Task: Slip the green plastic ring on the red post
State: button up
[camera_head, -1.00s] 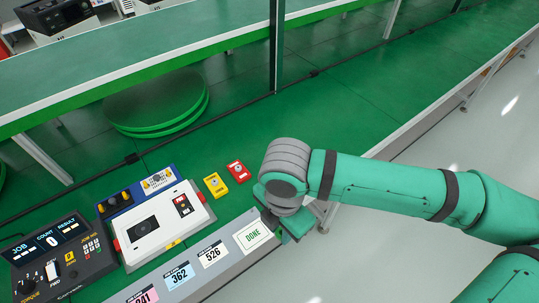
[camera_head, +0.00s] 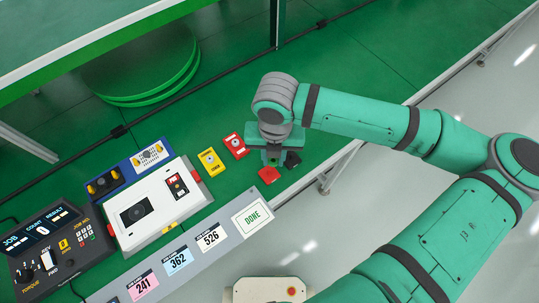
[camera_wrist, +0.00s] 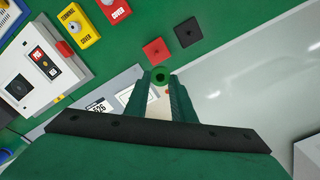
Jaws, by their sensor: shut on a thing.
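My gripper (camera_wrist: 160,84) is shut on the green plastic ring (camera_wrist: 159,75), which shows between its fingertips in the wrist view with a dark hole in its middle. The red post (camera_wrist: 156,51) stands on the green table as a red square with a small darker centre, just beyond the ring in the wrist view. The ring appears beside the post, not around it; their height difference is hard to tell. In the head view my gripper (camera_head: 273,154) is close behind the red post (camera_head: 269,175), and the ring cannot be made out there.
A black square piece (camera_wrist: 189,32) is right of the red post. Yellow (camera_head: 211,162) and red (camera_head: 235,145) cover blocks lie to the left. A white device (camera_head: 155,205) and a grey card strip (camera_head: 190,250) are farther left. The table edge (camera_head: 335,160) is close on the right.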

jog(key=f+n, duration=0.1)
jog(key=w+f+n, duration=0.1)
jog(key=n, duration=0.1)
jog(key=a+f+n, duration=0.1)
jog(key=n, duration=0.1)
jog(key=shift+w+f, duration=0.25)
jog(key=shift+f, duration=0.1)
send_over(270, 172)
jog(key=shift+w+f, duration=0.1)
jog(key=shift+f, duration=2.5)
jog(key=shift+f, duration=1.7)
dwell(0.4)
jog(key=o, duration=1.5)
jog(key=shift+r, duration=0.1)
